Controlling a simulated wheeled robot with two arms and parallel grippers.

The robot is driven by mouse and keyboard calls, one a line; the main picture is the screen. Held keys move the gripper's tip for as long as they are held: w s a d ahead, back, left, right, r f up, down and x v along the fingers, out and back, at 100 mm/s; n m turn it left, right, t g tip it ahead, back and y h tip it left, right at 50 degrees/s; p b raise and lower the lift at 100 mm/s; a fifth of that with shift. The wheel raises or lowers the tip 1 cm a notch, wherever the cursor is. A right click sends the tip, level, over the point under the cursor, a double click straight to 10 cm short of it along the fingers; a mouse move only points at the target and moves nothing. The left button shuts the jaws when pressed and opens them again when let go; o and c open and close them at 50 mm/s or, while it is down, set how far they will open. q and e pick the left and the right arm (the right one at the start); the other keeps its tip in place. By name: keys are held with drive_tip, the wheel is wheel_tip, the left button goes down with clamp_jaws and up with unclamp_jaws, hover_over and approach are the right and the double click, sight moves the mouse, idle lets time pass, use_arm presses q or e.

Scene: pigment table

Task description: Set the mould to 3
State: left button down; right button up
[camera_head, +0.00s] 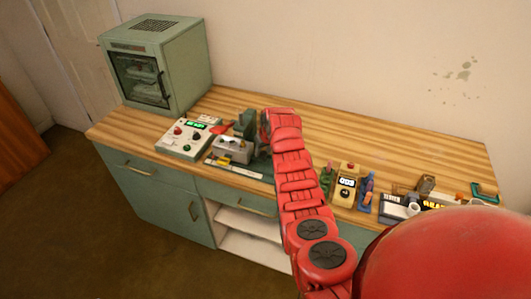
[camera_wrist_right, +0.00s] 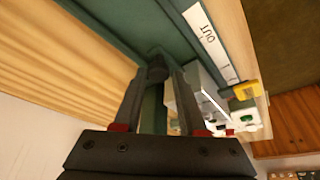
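A grey metal block machine (camera_head: 233,150) with a yellow part at its front stands on a dark green base on the table; it may be the mould, but no number on it is readable. My left gripper is out of view.
A control box (camera_head: 190,137) with a lit green display and knobs stands left of the machine. A green oven-like cabinet (camera_head: 157,65) is at the back left. Several small tools and a yellow device (camera_head: 347,182) are right of my arm. The back of the wooden tabletop (camera_head: 365,138) is clear.

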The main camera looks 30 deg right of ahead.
drive_tip(key=shift+o, duration=1.4)
drive_tip(key=shift+w+a, duration=0.1)
drive_tip(key=shift+s+r+b, duration=0.25)
drive_tip(key=shift+r+b, duration=0.1)
drive_tip(key=shift+r, duration=0.3)
drive_tip(key=p+v, duration=0.1)
drive_tip(key=v, duration=1.5)
